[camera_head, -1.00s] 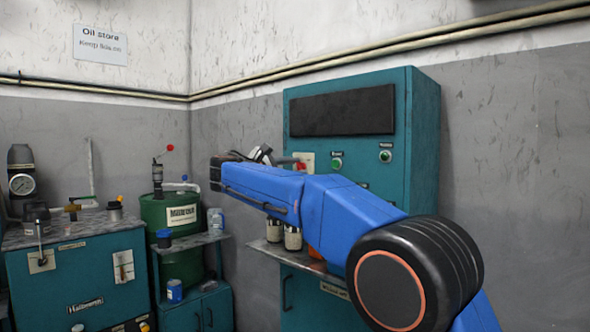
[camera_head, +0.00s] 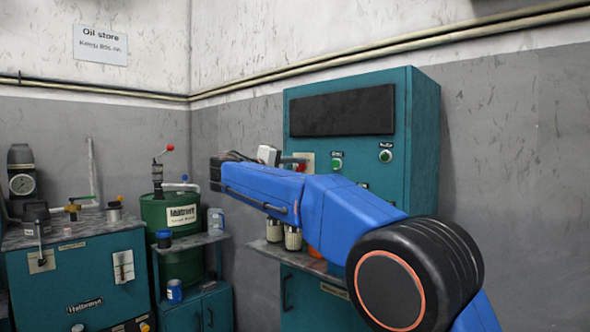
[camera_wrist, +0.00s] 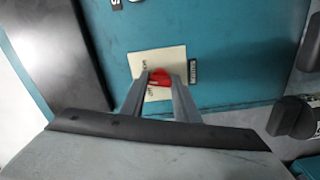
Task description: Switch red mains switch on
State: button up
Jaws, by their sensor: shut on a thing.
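The red mains switch (camera_wrist: 160,76) sits on a cream plate (camera_wrist: 171,61) on the teal cabinet in the wrist view. My gripper (camera_wrist: 161,79) is shut on the switch, with one grey finger on each side of it. Part of the switch is hidden by the fingers, and the lettering on the plate is only partly visible. In the head view, a little red of the switch (camera_head: 301,163) shows beside the cream plate, just above my blue arm.
The teal cabinet (camera_head: 418,140) has a dark panel (camera_head: 343,111) and green buttons (camera_head: 386,156) to the right of the switch. Cans (camera_head: 292,238) stand on a ledge below my arm.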

jog(key=m, duration=0.5)
jog(key=shift+f+m, duration=0.15)
jog(key=shift+m, duration=0.15)
dwell(0.4)
jog(key=o, duration=1)
jog(key=shift+o, duration=0.2)
jog(key=shift+s+a, duration=0.1)
jog(key=v, duration=1.7)
jog(key=shift+s+a, duration=0.15)
jog(key=shift+a, duration=0.05)
